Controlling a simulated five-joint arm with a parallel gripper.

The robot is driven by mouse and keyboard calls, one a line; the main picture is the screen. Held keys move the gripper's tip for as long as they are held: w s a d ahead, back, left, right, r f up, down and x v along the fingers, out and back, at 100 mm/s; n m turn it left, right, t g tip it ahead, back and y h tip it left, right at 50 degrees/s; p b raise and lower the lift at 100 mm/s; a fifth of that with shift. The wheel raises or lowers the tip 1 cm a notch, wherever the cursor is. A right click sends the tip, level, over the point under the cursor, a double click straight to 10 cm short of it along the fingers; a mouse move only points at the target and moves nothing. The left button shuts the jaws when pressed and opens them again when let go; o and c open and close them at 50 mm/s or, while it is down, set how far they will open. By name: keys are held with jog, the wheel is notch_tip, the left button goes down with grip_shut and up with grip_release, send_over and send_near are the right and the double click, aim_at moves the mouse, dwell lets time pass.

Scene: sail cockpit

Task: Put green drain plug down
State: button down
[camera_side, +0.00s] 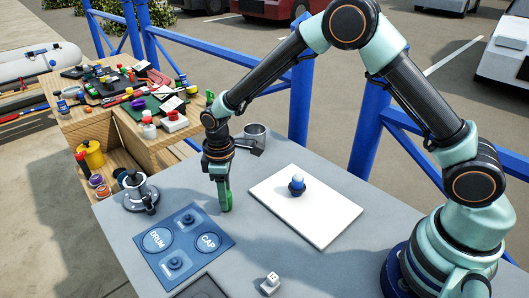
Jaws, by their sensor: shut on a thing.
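My gripper (223,186) points down over the grey table, left of the white board. It is shut on the green drain plug (226,200), a narrow upright green piece below the jaws. The plug's lower end is at or just above the grey table top; I cannot tell if it touches. The jaws hide its upper part.
A blue mat (218,238) marked DRUM and CAP lies to the left front, with a metal winch-like part (141,192) behind it. A metal cup (257,135) stands behind; a white block (271,282) sits in front.

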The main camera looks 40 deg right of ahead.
jog(key=shift+f, duration=0.1)
jog(key=shift+c, duration=2.4)
grip_release()
notch_tip(320, 180, up, 12)
jog(key=s+d+r+m+t, duration=0.35)
jog(key=s+d+r, duration=0.25)
jog(key=d+r, duration=0.3)
jog(key=s+d+r+m+t, duration=0.2)
jog(key=s+d+m, duration=0.3)
jog(key=s, duration=0.5)
jog(key=shift+d, duration=0.5)
jog(key=shift+m, duration=0.25)
